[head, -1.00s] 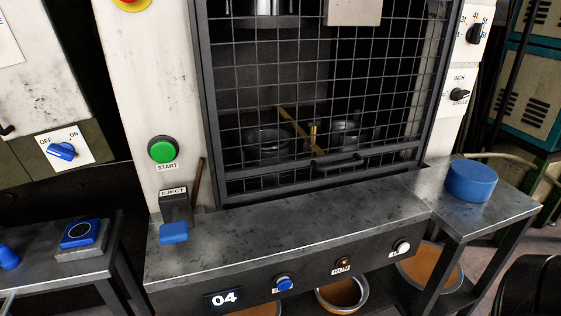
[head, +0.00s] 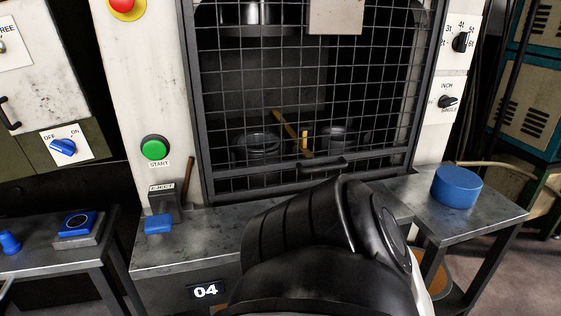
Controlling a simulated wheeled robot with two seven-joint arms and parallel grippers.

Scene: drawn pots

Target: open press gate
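The press gate (head: 260,110) is a dark framed wire mesh panel in the middle of the head view. It is down, covering the press opening. Its black bar handle (head: 322,167) sits near the bottom edge, right of centre. Behind the mesh I see dark round parts and a yellowish bar. One of my black arms rises from the bottom of the view, just below the handle, and hides part of the front ledge. No gripper fingers can be made out.
A green START button (head: 155,148) and a blue EJECT lever (head: 158,225) are left of the gate. A red stop button (head: 125,6) is above. A blue round block (head: 457,186) stands on the right side table.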

